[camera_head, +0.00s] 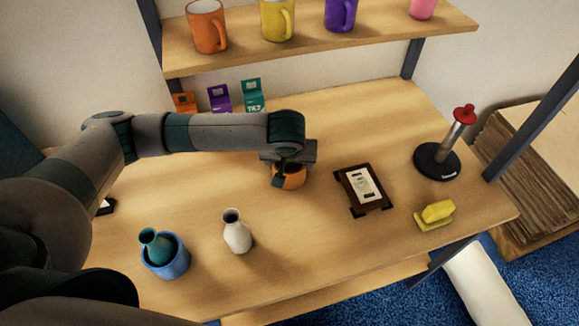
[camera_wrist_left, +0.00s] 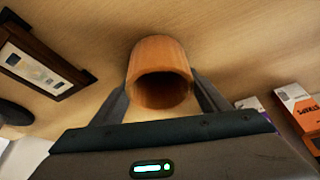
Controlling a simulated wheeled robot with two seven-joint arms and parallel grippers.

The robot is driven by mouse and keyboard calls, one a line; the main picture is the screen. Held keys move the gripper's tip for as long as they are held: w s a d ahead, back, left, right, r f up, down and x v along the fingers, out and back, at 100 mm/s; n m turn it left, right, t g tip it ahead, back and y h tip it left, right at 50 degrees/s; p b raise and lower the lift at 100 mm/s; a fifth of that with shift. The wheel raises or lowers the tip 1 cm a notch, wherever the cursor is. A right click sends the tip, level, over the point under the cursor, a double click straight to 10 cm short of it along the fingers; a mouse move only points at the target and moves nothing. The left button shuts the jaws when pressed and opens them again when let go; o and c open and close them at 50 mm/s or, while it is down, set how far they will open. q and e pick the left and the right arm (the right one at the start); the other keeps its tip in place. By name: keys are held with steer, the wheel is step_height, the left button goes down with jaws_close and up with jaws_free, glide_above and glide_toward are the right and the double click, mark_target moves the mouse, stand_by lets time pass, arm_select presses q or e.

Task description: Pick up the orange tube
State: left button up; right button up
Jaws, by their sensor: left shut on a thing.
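The orange tube (camera_head: 291,177) is a short open cylinder under my left gripper (camera_head: 289,172) in the head view, near the middle of the table. In the left wrist view the orange tube (camera_wrist_left: 160,75) sits between the two dark fingers of my left gripper (camera_wrist_left: 160,95), its open end facing the camera. The left gripper is shut on it. Whether the tube touches the table is hard to tell. The right gripper is not in view.
A white vase (camera_head: 237,232) and a blue pot (camera_head: 167,262) holding a teal vase are in front. A yellow sponge-like block (camera_head: 436,213) and a red-topped stand (camera_head: 438,160) are at right. A mug shelf (camera_head: 330,42) hangs behind.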

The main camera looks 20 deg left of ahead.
arm_select(q)
steer(key=shift+r, duration=0.1)
steer(key=shift+r+b, duration=0.3)
steer(key=shift+r, duration=0.2)
step_height(320, 180, up, 2)
steer(key=shift+r+b, duration=0.15)
steer(key=shift+b, duration=0.35)
steer(key=d+r+b, duration=0.2)
steer(key=d+r, duration=0.5)
steer(key=d, duration=0.4)
steer(key=shift+w+d+r+b, duration=0.25)
steer(key=shift+d+b, duration=0.05)
steer(key=shift+d, duration=0.05)
